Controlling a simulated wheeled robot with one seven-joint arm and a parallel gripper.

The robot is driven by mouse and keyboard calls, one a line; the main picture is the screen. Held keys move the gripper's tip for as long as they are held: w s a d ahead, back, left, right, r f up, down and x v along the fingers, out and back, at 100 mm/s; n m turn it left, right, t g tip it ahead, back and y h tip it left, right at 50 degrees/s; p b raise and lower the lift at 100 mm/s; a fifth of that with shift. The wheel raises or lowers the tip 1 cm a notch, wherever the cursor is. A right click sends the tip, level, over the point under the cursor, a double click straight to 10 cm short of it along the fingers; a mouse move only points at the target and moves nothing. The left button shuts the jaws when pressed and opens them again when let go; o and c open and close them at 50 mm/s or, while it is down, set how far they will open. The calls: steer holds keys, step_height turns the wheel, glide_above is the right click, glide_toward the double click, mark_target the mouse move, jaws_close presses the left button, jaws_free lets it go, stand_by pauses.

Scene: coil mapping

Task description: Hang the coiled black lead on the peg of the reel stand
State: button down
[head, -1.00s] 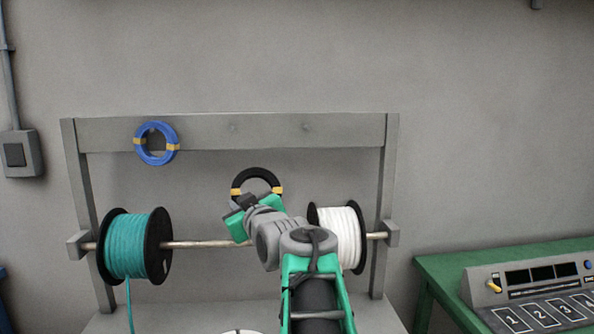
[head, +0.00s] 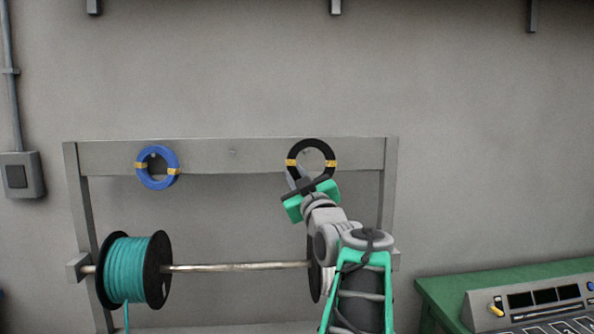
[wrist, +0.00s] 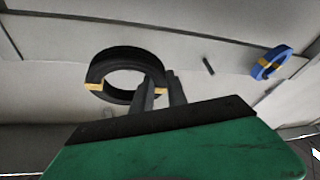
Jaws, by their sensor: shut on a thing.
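The coiled black lead (head: 327,152), with yellow bands, stands upright in front of the right part of the crossbar (head: 205,158) of the grey reel stand. My gripper (head: 302,184) is shut on its lower edge. In the wrist view, the coil (wrist: 95,68) shows at the fingertips (wrist: 160,88) with its opening clear. A bare middle peg (head: 233,153) sits on the crossbar, left of the coil; it also shows in the wrist view (wrist: 208,66). I cannot make out a peg inside the coil's opening, nor whether the coil touches the bar.
A blue coil (head: 172,158) hangs at the crossbar's left. Below, a teal reel (head: 128,270) sits on the metal rod (head: 235,267); my arm covers most of the right reel. A green bench (head: 440,280) with a control panel (head: 520,300) stands at right.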

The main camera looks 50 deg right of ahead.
steer(key=w+d+p, duration=0.2)
steer(key=w, duration=0.1)
steer(key=w+d+f+p, duration=0.1)
steer(key=w+d+p, duration=0.1)
steer(key=w+d, duration=0.1)
steer(key=shift+f, duration=0.2)
stand_by(0.4)
stand_by(0.5)
steer(key=c, duration=1.2)
jaws_free()
steer(key=shift+c, duration=0.2)
steer(key=shift+f, duration=0.1)
